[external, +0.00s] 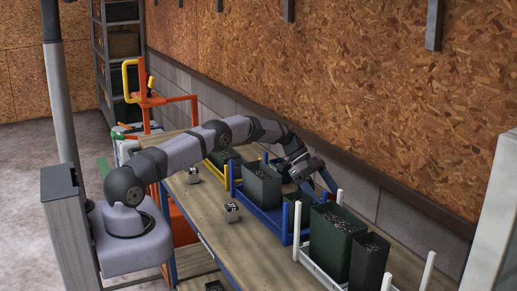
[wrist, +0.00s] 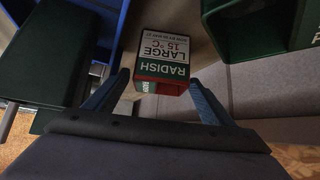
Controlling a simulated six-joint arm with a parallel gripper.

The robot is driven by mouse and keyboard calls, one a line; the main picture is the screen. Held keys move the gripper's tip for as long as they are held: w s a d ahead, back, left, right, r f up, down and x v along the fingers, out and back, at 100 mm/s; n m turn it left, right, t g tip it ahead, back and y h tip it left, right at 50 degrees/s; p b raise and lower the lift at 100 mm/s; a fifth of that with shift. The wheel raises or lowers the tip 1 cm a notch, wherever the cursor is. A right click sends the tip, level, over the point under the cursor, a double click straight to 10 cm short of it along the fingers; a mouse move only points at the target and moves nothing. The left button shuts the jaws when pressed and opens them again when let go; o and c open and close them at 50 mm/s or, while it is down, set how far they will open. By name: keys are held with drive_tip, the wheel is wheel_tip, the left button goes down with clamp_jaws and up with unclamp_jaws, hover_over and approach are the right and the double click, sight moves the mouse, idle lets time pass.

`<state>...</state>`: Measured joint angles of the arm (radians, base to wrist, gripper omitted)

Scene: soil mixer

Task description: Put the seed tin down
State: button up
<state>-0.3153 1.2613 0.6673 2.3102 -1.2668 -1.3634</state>
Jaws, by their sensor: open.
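The seed tin (wrist: 163,58), a small box-shaped tin with a white, green and red label reading "RADISH LARGE 15 °C", stands on the wooden surface in the wrist view. My gripper (wrist: 158,88) is open, with one blue finger on each side of the tin's near end. Whether either finger touches it is hard to tell. In the external view my gripper (external: 326,182) reaches down at the far side of the bench, behind the dark bins. The tin between its fingers is hidden there.
A blue rack (external: 268,217) with dark bins and a white rack (external: 318,270) with green and black soil-filled bins stand close to my gripper. The wall is close behind.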

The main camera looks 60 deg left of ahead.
drive_tip(key=b+v, duration=0.2)
drive_tip(key=v, duration=0.9)
drive_tip(key=shift+a, duration=0.2)
drive_tip(key=shift+r, duration=0.1)
drive_tip(key=w+d+r+t+p, duration=0.1)
drive_tip(key=w+d+r+t, duration=0.2)
drive_tip(key=d+r, duration=0.25)
drive_tip(key=w+d+r+m+t+p, duration=0.1)
drive_tip(key=w+d+r+t, duration=0.15)
drive_tip(key=d+r, duration=0.3)
drive_tip(key=w+d+r+t+p, duration=0.1)
drive_tip(key=w+d+r+t, duration=0.3)
drive_tip(key=r, duration=0.3)
drive_tip(key=s+a+f+n+g+y+b, duration=0.1)
drive_tip(key=s+f+n+g, duration=0.3)
drive_tip(key=s+f, duration=0.4)
drive_tip(key=s+a+f+n+g+y+b, duration=0.1)
drive_tip(key=s+f+n+g+y, duration=0.3)
drive_tip(key=s, duration=1.9)
drive_tip(key=s+a+f+n+g+y+b, duration=0.1)
drive_tip(key=s+a+f+n+g+y, duration=0.2)
drive_tip(key=s+f, duration=0.9)
drive_tip(key=s+n+g, duration=0.2)
drive_tip(key=s+n, duration=0.1)
drive_tip(key=s, duration=0.1)
drive_tip(key=shift+s+a+f+n, duration=0.2)
drive_tip(key=shift+a+f+n, duration=0.05)
drive_tip(key=shift+f+n, duration=0.1)
